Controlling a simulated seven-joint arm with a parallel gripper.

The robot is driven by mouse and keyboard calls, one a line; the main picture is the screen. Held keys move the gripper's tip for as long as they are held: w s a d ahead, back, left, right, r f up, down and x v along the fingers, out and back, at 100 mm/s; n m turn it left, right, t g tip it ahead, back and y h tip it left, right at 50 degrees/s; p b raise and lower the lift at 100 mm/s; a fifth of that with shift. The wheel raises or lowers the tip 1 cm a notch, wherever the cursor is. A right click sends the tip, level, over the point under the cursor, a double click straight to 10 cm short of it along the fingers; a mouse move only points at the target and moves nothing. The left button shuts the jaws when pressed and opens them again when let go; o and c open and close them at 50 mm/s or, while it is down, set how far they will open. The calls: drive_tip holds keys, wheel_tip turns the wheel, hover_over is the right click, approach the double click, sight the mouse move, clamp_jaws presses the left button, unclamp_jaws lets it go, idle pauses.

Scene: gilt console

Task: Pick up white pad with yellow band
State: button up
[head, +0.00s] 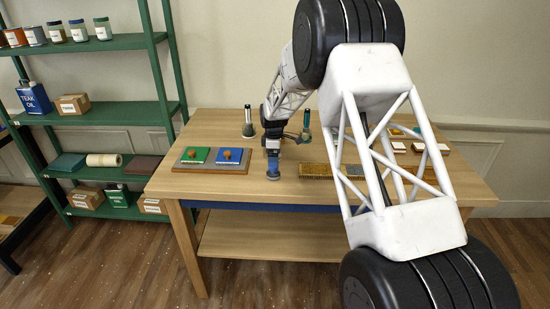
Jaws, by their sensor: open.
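Several small pale pads or blocks lie at the right of the table, partly behind my arm. One with a yellowish part (396,132) lies towards the back, but its band is too small to make out. Whitish pads with brown or red sides (443,149) lie nearer the front. My gripper (272,170) points down over the middle of the table, well left of these pads. It is open, and I see no pad at it. Its fingertips are small and hard to make out.
A tray (211,168) with green and blue panels sits on the table (330,200) left of my gripper. A green shelf (90,130) stands left.

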drive_tip(key=c, duration=1)
drive_tip(key=shift+r, duration=0.1)
drive_tip(key=shift+r, duration=4.9)
drive_tip(key=o, duration=0.4)
drive_tip(key=c, duration=0.3)
